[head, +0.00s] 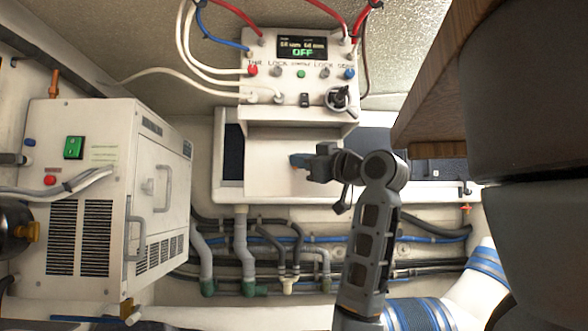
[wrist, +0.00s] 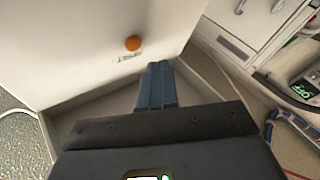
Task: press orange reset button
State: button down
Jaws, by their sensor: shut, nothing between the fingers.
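The orange reset button (wrist: 133,43) is a small round knob on a pale panel in the wrist view, with a small printed label just below it. My gripper (wrist: 158,66) is shut, its two blue-grey fingers together with nothing between them. In the wrist view the fingertips are just below and right of the button, with a visible gap in the picture. In the head view my gripper (head: 296,160) is in front of the white recess below the control panel. The button cannot be made out there.
A control panel (head: 300,92) with a display, knobs and cables hangs above the recess. A white cabinet (head: 110,190) with a green switch stands at left. Pipes and hoses (head: 285,250) run below. A wooden edge (head: 430,85) juts in at upper right.

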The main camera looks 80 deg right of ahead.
jog(key=shift+w+d, duration=0.15)
jog(key=shift+d, duration=0.55)
jog(key=shift+d, duration=0.2)
dwell(1.4)
jog(key=shift+w+d, duration=0.1)
jog(key=shift+d, duration=0.15)
jog(key=shift+w+d+f, duration=0.1)
jog(key=shift+w+d, duration=0.05)
jog(key=shift+d, duration=0.35)
dwell(1.0)
jog(key=shift+a, duration=0.1)
jog(key=shift+s+a, duration=0.25)
jog(key=shift+a, duration=0.6)
